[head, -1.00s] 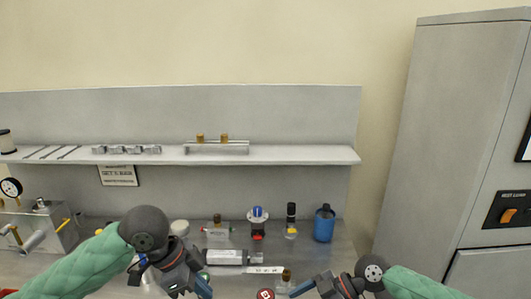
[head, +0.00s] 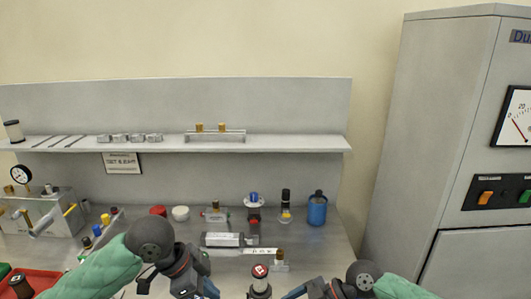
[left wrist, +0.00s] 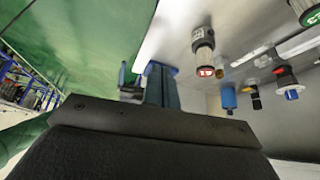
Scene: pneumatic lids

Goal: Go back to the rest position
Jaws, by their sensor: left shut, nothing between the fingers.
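My left gripper (head: 207,289) is low in the head view, just left of an upright cylinder with a red top (head: 260,284). In the left wrist view its blue fingers (left wrist: 160,85) are together with nothing between them. The red-topped cylinder (left wrist: 202,52) stands apart from them on the bench there. My right gripper (head: 299,293) is at the bottom edge, just right of that cylinder. Its fingertips are small and partly cut off, so its jaws are unclear. Both arms are bent, with the hands pointing inward over the front of the bench.
The metal bench (head: 328,250) holds a grey cylinder (head: 222,240), a blue bottle (head: 317,209) and several small fittings. A gauge unit (head: 40,215) and a red tray (head: 45,282) are at the left. A shelf (head: 280,146) runs behind; a grey cabinet (head: 430,130) stands right.

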